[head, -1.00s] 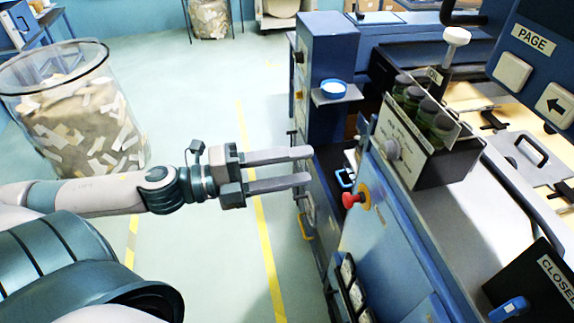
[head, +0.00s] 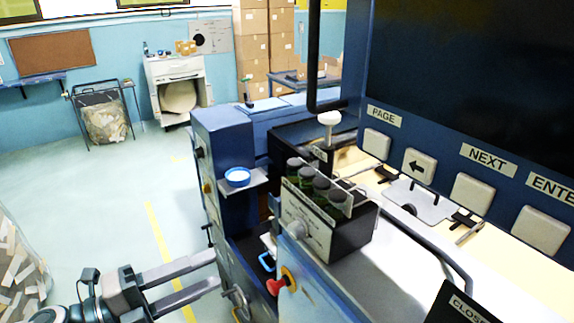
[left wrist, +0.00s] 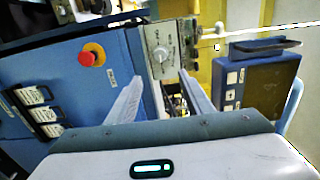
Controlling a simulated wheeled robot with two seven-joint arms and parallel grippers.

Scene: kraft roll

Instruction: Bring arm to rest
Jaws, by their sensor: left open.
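My left gripper (head: 216,272) is at the lower left of the head view. Its two long grey fingers are apart and nothing is between them. They point right, toward the side of the blue machine (head: 345,300). In the left wrist view the same open fingers (left wrist: 160,88) point at the machine, with a dial box between and beyond them. From these views I cannot tell the exact gap to the machine. My right gripper is not in view.
A red knob (head: 280,283) sticks out from the machine's side near the fingers; it also shows in the left wrist view (left wrist: 91,55). A blue dish (head: 237,177) sits on a small shelf. A scrap bin (head: 18,268) stands at the left. Floor between is clear.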

